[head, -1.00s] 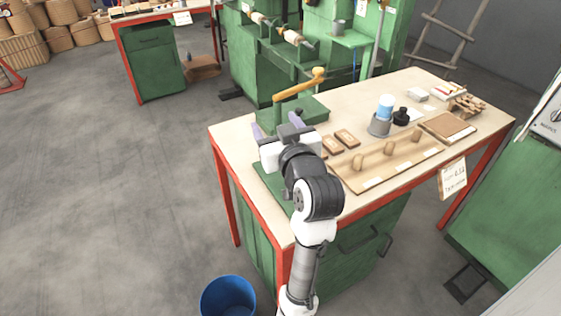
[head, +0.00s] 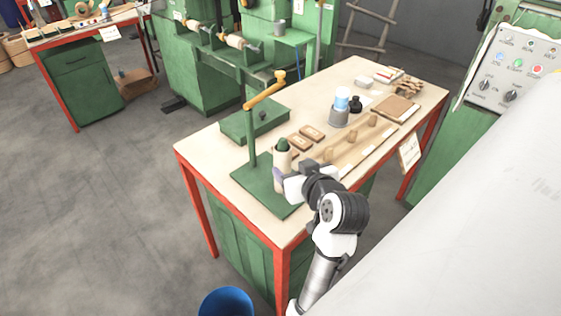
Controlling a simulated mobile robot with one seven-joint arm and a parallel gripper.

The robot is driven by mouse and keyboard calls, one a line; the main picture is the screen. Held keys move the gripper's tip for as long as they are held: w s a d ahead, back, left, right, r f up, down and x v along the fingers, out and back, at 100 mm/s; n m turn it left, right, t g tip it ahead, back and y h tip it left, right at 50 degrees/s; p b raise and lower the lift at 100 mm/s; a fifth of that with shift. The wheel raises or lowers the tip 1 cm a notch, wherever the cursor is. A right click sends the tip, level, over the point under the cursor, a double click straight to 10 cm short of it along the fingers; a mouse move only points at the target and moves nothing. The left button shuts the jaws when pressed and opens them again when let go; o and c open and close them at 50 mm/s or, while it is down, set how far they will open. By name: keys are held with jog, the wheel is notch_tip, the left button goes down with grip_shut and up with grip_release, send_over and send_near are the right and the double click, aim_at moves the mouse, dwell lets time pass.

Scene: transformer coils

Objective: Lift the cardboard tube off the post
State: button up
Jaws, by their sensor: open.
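A beige cardboard tube (head: 281,157) stands upright on the green base plate (head: 258,184) near the front left of the workbench in the head view. The dark green rounded tip of the post (head: 283,144) shows at its top; the rest of the post is hidden inside the tube. My gripper (head: 280,177) is open and empty in front of the tube's lower part. One purple finger shows left of the white gripper body; the other finger is hidden. I cannot tell whether the gripper touches the tube.
A green upright with a yellow crank arm (head: 265,92) rises behind and left of the tube. Two brown blocks (head: 306,137) and a wooden rack with pegs (head: 350,140) lie to the right. A grey cup (head: 339,117) and black bottle (head: 355,104) stand further back. A blue bin (head: 227,303) is on the floor.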

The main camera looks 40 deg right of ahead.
aim_at(286, 161)
jog(key=x, duration=0.4)
jog(key=shift+w+f, duration=0.1)
jog(key=shift+w, duration=0.15)
jog(key=p+x, duration=0.2)
jog(key=x, duration=0.2)
jog(key=shift+w, duration=0.15)
jog(key=shift+w+d+f, duration=0.2)
jog(key=shift+w, duration=0.25)
jog(key=c, duration=1.1)
jog(key=shift+o, duration=0.2)
jog(key=shift+r, duration=0.1)
